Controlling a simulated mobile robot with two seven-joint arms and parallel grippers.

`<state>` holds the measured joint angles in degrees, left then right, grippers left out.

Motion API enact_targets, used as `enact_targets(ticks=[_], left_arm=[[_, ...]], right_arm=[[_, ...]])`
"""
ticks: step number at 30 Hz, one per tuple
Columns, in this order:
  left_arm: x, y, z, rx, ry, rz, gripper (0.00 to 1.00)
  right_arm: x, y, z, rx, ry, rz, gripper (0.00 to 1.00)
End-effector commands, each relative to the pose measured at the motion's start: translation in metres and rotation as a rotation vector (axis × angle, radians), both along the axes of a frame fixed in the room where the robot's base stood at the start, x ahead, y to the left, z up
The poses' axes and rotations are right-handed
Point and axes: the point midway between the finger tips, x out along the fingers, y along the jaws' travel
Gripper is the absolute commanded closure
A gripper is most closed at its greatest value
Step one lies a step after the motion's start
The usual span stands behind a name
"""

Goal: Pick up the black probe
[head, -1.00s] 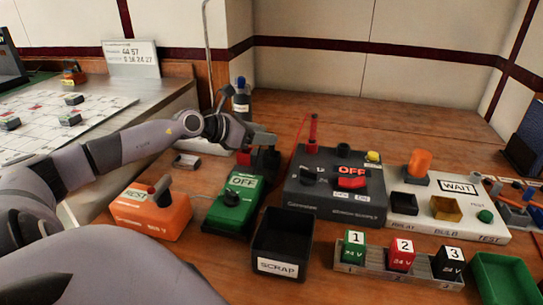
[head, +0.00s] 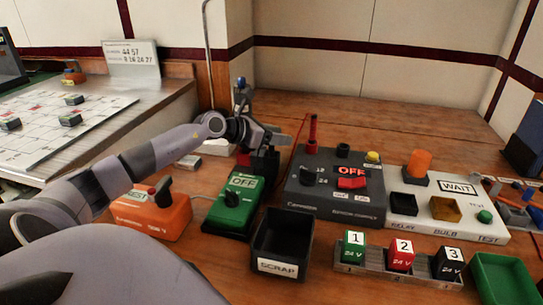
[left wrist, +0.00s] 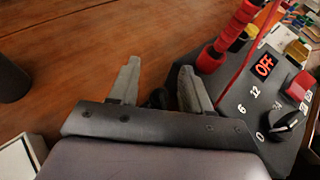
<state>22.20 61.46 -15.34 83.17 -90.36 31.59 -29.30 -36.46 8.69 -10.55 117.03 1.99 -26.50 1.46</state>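My left gripper (head: 282,139) is just left of the grey power supply (head: 335,205), near its back left corner. In the left wrist view its two fingers (left wrist: 158,78) stand apart. A small dark shape (left wrist: 157,98) shows low between them; I cannot tell if it is the black probe or if the fingers touch it. In the head view a dark upright block (head: 263,166) stands under the gripper, with a red part (head: 243,158) at its left. A red probe (head: 313,130) stands upright on the supply. My right gripper is not in view.
A black SCRAP bin (head: 280,266), a green OFF box (head: 236,205) and an orange box (head: 150,217) stand in front. A white test board (head: 450,225) is at the right. The table behind the supply (head: 400,120) is clear.

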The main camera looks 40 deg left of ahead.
Motion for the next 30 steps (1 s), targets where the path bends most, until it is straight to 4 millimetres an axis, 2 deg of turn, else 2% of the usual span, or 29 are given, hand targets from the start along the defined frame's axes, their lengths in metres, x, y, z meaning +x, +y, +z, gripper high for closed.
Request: enact_targets(ticks=[1,4,5,14,20,26,30], left_arm=[[0.0,0.0,0.0,0.0,0.0,0.0,0.65],[0.0,0.0,0.0,0.0,0.0,0.0,0.97],[0.0,0.0,0.0,0.0,0.0,0.0,1.0],[0.0,0.0,0.001,0.0,-0.001,0.0,1.0],[0.0,0.0,0.014,0.0,-0.003,0.0,1.0],[0.0,0.001,0.048,0.003,-0.007,0.0,1.0],[0.0,0.0,0.084,0.002,-0.008,-0.001,1.0]], right_arm=[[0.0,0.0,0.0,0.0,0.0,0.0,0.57],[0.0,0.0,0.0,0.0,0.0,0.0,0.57],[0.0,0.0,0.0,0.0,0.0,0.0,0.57],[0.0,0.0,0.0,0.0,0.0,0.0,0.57],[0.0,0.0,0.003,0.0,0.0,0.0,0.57],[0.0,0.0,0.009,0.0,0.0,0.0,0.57],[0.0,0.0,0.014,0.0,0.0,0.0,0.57]])
